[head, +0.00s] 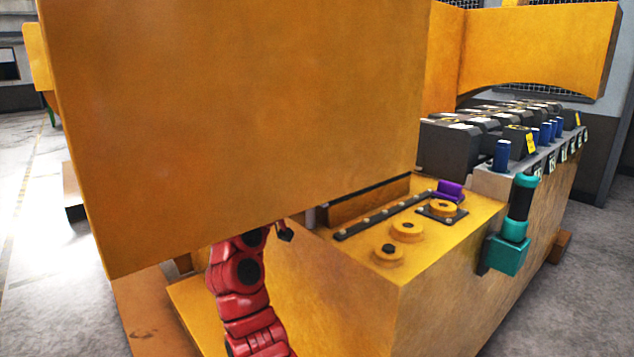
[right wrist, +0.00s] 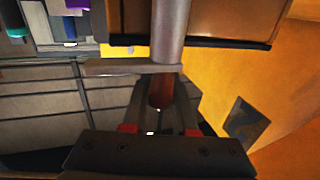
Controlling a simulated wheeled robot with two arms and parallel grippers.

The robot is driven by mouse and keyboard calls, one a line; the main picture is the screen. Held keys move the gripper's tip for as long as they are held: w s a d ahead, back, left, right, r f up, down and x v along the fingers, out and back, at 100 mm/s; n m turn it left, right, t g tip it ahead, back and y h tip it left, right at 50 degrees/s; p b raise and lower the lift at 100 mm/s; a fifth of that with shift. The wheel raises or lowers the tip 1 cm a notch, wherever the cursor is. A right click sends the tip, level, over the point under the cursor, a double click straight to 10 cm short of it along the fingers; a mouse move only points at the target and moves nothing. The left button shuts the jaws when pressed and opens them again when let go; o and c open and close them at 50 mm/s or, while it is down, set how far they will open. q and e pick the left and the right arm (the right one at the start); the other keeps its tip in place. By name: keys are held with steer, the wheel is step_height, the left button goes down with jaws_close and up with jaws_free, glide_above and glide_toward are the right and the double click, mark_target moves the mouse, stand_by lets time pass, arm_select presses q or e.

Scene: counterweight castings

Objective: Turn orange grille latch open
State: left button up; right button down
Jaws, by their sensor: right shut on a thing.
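My right gripper (right wrist: 162,104) is shut in the right wrist view, with its two grey fingers around a narrow reddish-orange piece (right wrist: 160,92), which looks like the latch handle. The fingers cover most of it. Just beyond stands a grey round post (right wrist: 171,32) with a flat grey bar (right wrist: 128,67) sticking out to the left. In the head view a red arm rises from the bottom, and its dark gripper (head: 285,232) is partly hidden under a large orange panel. The latch cannot be made out there. My left gripper is not in view.
The large orange panel (head: 250,110) blocks much of the head view. Dark castings (head: 450,148) stand behind. Grey floor (head: 545,310) is free at right.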

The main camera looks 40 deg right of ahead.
steer(key=shift+f, duration=0.1)
steer(key=c, duration=0.7)
jaws_free()
steer(key=shift+d, duration=0.15)
steer(key=p+v, duration=0.1)
steer(key=v, duration=1.6)
steer(key=shift+a, duration=0.3)
